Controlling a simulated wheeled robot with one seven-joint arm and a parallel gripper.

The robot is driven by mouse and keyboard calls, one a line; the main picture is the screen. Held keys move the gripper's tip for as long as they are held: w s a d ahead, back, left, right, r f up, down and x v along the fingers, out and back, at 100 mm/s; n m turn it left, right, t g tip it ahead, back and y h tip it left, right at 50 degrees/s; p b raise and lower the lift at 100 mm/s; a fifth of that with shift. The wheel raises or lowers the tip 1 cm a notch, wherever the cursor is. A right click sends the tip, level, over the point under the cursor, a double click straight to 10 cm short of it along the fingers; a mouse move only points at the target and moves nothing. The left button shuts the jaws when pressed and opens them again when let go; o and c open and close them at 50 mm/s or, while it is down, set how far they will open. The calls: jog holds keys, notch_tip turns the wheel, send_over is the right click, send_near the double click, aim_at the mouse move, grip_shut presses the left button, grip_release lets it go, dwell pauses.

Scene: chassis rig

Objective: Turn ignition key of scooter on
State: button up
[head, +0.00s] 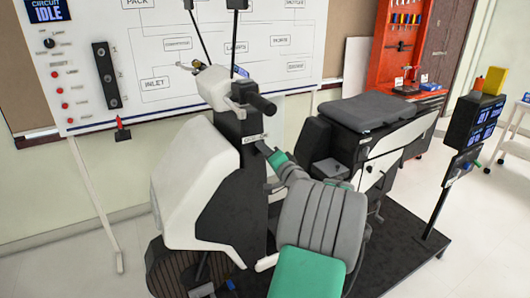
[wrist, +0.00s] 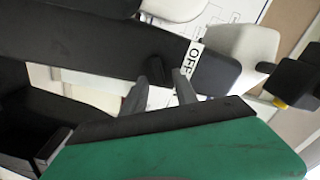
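The scooter (head: 185,185) stands on a black platform, with a white front shield and black steering column. A white label (head: 252,138) on the column sits just above my gripper (head: 263,148). In the wrist view the label (wrist: 195,54) reads OFF. A small dark piece (wrist: 156,72), probably the ignition key, sticks out of the black column beside the label. My gripper (wrist: 160,78) has its grey fingers apart, one on each side of this piece. Whether they touch it is unclear. In the head view my gripper hides the key.
The handlebar (head: 260,103) is above my gripper, and the black seat (head: 368,112) is to the right. A whiteboard (head: 165,50) stands behind. A post with a display box (head: 475,120) stands at the right, with open floor around the platform.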

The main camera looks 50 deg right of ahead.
jog(key=b+v, duration=0.1)
jog(key=v, duration=0.7)
